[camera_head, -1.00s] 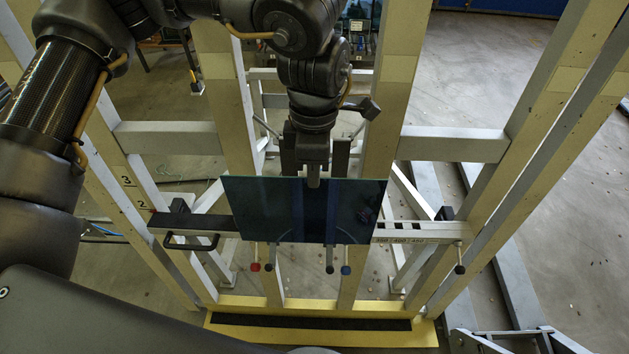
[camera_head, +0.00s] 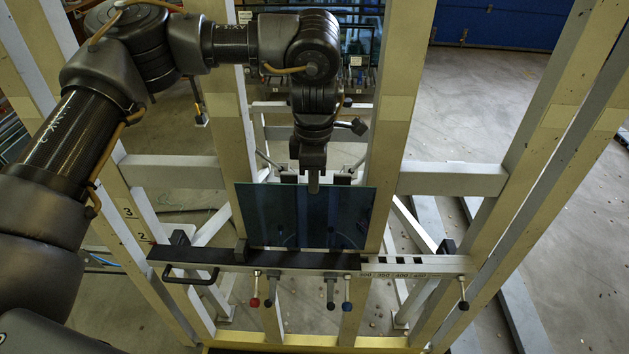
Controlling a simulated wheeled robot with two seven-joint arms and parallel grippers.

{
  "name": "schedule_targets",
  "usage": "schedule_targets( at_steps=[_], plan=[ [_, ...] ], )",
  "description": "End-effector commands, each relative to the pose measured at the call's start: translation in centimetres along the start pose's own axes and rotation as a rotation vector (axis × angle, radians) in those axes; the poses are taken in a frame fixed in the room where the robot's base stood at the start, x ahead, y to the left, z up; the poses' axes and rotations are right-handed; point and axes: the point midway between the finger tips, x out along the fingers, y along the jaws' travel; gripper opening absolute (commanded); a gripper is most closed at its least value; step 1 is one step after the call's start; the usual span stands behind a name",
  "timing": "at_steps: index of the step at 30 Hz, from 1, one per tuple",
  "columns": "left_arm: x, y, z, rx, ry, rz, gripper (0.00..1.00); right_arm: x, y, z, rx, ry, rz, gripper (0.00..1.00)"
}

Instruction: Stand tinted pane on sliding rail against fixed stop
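The tinted pane (camera_head: 275,215) is a blue-green translucent sheet, roughly upright above the middle of the sliding rail (camera_head: 210,256). My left gripper (camera_head: 313,184) comes down from above and is shut on the pane's top edge, with one finger showing on the near face. The pane's bottom edge lies along the rail's top edge in the picture; I cannot tell whether it touches. My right gripper is not in view.
A white scale bar (camera_head: 430,264) with numbers continues the rail to the right. A black handle (camera_head: 192,274) and several knobbed levers hang in front. Tall cream posts (camera_head: 393,110) flank the pane closely. Open floor (camera_head: 480,110) shows at the right.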

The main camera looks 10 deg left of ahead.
Motion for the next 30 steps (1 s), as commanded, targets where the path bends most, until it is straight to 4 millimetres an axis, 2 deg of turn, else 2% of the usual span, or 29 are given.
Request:
schedule_targets(
  at_steps=[6, 15, 30],
  plan=[
    [2.4, 0.4, -0.3, -0.001, -0.001, 0.000, 0.00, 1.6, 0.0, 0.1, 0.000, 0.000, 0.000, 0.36],
    [4.7, 0.9, -0.6, -0.002, -0.001, 0.001, 0.00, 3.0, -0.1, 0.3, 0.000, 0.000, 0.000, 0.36],
    [5.3, 1.0, -0.7, -0.001, -0.001, 0.001, 0.00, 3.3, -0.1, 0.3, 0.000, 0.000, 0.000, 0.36]
  ],
)
